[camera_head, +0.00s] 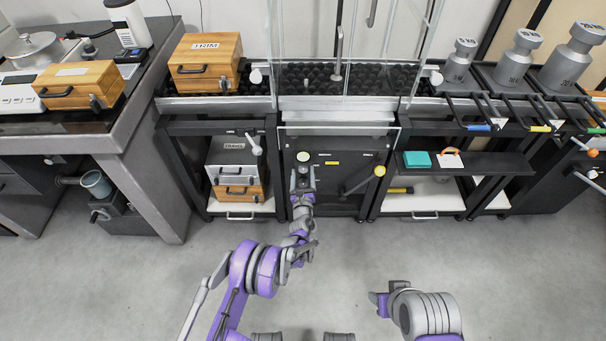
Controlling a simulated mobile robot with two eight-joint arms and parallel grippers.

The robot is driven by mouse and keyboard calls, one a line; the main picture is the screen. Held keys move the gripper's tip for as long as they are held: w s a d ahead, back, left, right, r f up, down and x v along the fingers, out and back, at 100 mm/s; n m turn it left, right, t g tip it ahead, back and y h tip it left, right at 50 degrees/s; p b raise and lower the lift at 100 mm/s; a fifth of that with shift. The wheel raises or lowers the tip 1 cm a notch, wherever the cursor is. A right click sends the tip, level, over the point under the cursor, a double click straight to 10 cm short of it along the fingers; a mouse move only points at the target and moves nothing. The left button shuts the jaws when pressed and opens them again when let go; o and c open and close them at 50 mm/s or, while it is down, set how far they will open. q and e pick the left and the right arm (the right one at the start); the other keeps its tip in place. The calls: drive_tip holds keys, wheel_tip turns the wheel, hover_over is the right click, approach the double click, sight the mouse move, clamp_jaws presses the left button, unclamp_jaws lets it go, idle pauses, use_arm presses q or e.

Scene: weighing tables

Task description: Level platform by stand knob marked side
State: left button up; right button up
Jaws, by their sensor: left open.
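The weighing platform (294,103) stands at the back centre, a bed with a dark ball-studded top inside a clear glass enclosure. Under it is a black stand cabinet (333,196). A pale round knob (303,157) sits at the cabinet's upper left, and a lever with a yellow-ringed knob (380,170) at its right. White knobs show at the platform's left end (256,76) and right end (436,78). My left gripper (302,178) is open just below the pale round knob; contact cannot be told. My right gripper (378,301) is low at right, its jaws unclear.
A wooden TRIM box (206,62) sits left of the enclosure. Large grey weights (514,62) stand on the right. A shelf (465,164) with a teal box (417,159) juts out at right. A grey bench (148,128) stands at left. The floor in front is clear.

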use_arm(q)
drive_tip(key=shift+w, duration=0.2)
drive_tip(key=shift+c, duration=0.3)
clamp_jaws()
drive_tip(key=n+b, duration=0.2)
drive_tip(key=n, duration=0.2)
drive_tip(key=shift+f, duration=0.1)
drive_tip(key=shift+n+b, duration=1.25)
drive_tip(key=shift+n, duration=0.65)
